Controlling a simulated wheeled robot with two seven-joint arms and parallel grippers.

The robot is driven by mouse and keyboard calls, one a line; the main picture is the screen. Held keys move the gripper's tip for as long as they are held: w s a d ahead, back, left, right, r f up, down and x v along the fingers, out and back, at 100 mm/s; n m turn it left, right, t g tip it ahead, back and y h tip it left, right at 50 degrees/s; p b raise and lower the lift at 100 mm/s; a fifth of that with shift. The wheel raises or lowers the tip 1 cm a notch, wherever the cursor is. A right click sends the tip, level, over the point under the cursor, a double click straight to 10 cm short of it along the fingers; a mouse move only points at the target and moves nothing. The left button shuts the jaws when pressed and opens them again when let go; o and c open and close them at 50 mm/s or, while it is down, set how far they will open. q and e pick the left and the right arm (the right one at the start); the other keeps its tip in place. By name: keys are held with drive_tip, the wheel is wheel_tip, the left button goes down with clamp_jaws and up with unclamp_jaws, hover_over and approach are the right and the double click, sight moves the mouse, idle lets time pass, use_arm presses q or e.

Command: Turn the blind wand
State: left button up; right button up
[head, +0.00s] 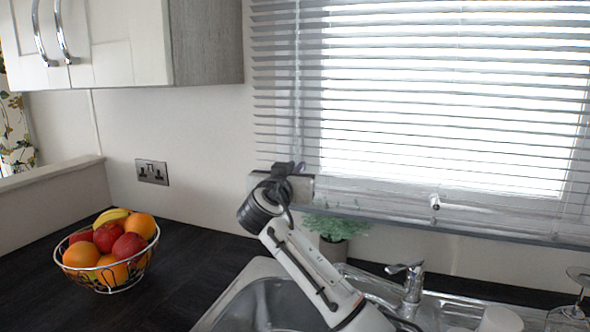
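The window blind (420,60) has its slats tilted open, with bright light between them. A thin, pale vertical line near its left side (297,100) may be the blind wand; it is faint against the slats. My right arm reaches up from the bottom. My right gripper (284,168) is at the blind's lower left, just by the lower end of that line. Its dark fingers are small and partly hidden by the wrist, so I cannot tell whether they hold the wand. My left gripper is not in view.
A wire fruit bowl (123,287) stands on the dark counter (190,260) at left. A potted plant (333,240) is right behind my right arm. The sink (262,300), tap (412,282) and a glass (572,312) are below the window. Wall cabinets (130,40) hang upper left.

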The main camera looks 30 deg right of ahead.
clamp_jaws()
use_arm(q)
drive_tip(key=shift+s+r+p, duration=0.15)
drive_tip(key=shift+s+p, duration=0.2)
drive_tip(key=shift+p, duration=0.05)
use_arm(e)
drive_tip(key=shift+s+d+f+n+t+y, duration=0.1)
drive_tip(key=shift+d+n+t+y, duration=0.1)
drive_tip(key=shift+n+t+y, duration=1.15)
drive_tip(key=shift+s+d+n+t+y, duration=0.15)
drive_tip(key=shift+n+t+y, duration=0.6)
drive_tip(key=shift+y, duration=1.1)
drive_tip(key=o, duration=0.5)
unclamp_jaws()
drive_tip(key=shift+o, duration=0.2)
drive_tip(key=shift+w+g+h, duration=0.1)
drive_tip(key=shift+g+h, duration=0.2)
